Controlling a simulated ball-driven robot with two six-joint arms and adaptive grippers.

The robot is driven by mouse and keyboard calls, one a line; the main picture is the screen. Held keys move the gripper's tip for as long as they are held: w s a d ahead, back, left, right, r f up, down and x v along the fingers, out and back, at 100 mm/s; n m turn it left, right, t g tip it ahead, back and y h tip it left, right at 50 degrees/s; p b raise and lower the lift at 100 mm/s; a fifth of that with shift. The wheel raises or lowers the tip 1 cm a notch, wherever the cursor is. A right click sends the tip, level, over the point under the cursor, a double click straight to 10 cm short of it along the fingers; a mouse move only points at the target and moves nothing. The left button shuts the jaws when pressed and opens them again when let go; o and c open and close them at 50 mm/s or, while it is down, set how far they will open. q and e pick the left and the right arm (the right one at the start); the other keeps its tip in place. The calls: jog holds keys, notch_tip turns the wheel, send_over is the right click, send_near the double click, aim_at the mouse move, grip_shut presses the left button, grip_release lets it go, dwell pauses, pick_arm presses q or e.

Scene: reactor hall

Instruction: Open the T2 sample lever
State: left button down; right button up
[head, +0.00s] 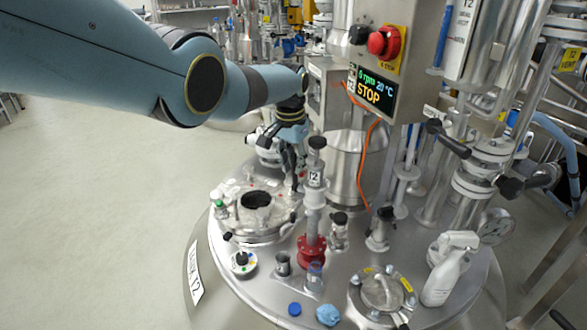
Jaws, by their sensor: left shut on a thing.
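The T2 sample column (314,200) stands upright on the steel vessel lid (330,285), with a small label, a black knob (317,143) on top and a red flange (311,250) at its foot. My left gripper (293,178) points down just left of the column, behind the round open port (257,205). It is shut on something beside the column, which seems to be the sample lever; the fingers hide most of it. The lever's angle cannot be told. A small glass bottle (314,277) stands at the column's foot. My right gripper is not in view.
A control box with a red stop button (377,43) and STOP display (375,92) hangs behind. An orange cable (368,165) runs down. The lid holds a spray bottle (447,270), blue cap (295,309), blue cloth (328,315) and clamped hatch (382,292). Open floor lies left.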

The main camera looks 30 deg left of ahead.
pick_arm(q)
jog(key=shift+s+f, duration=0.1)
jog(key=c, duration=1.3)
grip_release()
jog(key=shift+a, duration=0.1)
jog(key=r, duration=0.4)
jog(key=s+r, duration=0.1)
jog(key=r, duration=0.7)
jog(key=shift+s, duration=0.15)
